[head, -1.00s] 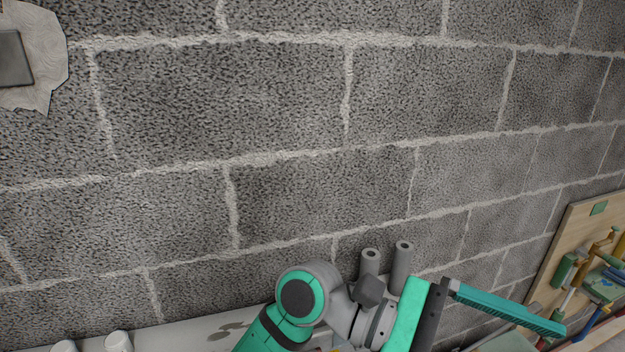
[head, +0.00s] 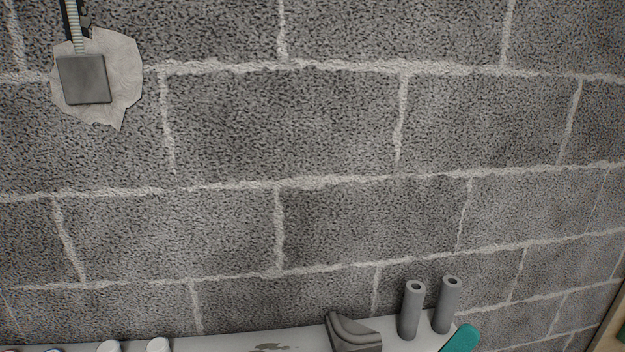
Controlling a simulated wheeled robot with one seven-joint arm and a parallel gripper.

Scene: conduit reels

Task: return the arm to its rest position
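My gripper is not in the head view. A teal rounded piece (head: 461,339) pokes in at the bottom edge, right of centre. It may be a part of my arm, but too little shows to tell. The rest of the arm is out of the picture.
A pale work surface (head: 225,345) runs along the block wall (head: 330,130). It bears two grey tubes (head: 411,312) (head: 447,306), a dark grey curved block (head: 353,333) and white cylinders (head: 158,346). A grey box (head: 84,79) with a conduit is on the wall. A wooden board edge (head: 612,330) shows at right.

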